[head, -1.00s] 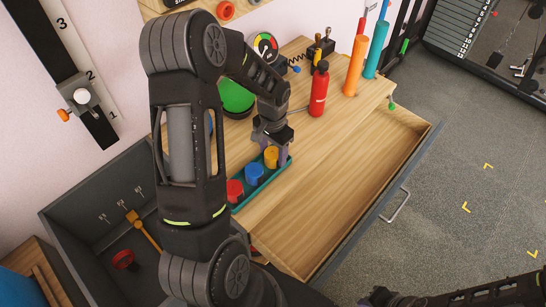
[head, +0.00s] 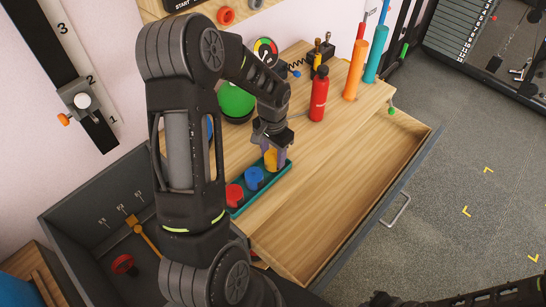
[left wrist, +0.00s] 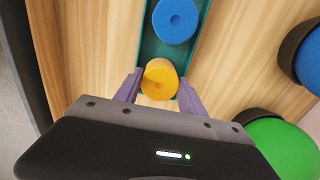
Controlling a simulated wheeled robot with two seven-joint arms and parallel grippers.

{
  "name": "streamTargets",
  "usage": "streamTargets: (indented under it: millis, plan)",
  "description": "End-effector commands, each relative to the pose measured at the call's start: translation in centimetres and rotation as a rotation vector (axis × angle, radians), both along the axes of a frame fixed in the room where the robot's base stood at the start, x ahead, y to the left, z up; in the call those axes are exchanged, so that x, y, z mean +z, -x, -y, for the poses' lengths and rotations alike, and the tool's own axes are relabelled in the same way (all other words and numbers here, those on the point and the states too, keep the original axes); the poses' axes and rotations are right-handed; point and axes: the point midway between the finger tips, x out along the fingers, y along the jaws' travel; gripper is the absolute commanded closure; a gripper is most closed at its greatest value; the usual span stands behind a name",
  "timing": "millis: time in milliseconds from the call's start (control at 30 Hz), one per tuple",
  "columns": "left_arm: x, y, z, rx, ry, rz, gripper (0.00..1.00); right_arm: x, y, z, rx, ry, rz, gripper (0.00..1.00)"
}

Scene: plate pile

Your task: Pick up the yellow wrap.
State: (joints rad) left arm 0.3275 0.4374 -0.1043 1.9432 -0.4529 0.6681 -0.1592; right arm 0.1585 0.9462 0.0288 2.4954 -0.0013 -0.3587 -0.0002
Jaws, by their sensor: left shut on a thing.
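The yellow wrap (head: 271,159) is a short yellow roll at the far end of a teal tray (head: 240,209). In the left wrist view the yellow wrap (left wrist: 160,80) sits between the two purple fingers of my left gripper (left wrist: 159,88). In the head view my left gripper (head: 270,155) points down and is shut on the yellow wrap, hiding part of it. I cannot tell whether the wrap is clear of the tray floor. My right arm shows at the lower right, but its gripper is not visible.
A blue wrap (head: 254,178) and a red wrap (head: 234,195) stand in the same tray. A green dome button (head: 236,100) is behind my left arm. A red bottle (head: 319,94) and an orange roller (head: 356,70) stand further right. An open drawer (head: 345,205) lies in front.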

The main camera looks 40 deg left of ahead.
Motion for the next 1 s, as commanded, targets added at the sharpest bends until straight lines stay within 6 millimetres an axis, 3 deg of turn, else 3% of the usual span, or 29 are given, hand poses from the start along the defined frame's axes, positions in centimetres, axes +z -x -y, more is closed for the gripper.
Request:
streamTargets:
  millis: [300,500,1000]
  plan:
    - [6.0,-0.1,0.0,0.0,-0.002,0.005,0.93,0.1,0.0,0.0,0.0,0.0,0.0,1.0]
    - [8.6,-0.1,0.0,-0.001,-0.001,0.003,0.93,0.2,0.0,0.0,0.0,0.0,0.0,1.0]
    - [9.0,0.0,0.0,0.0,0.0,0.001,0.93,0.2,0.0,0.0,0.0,0.0,0.0,1.0]
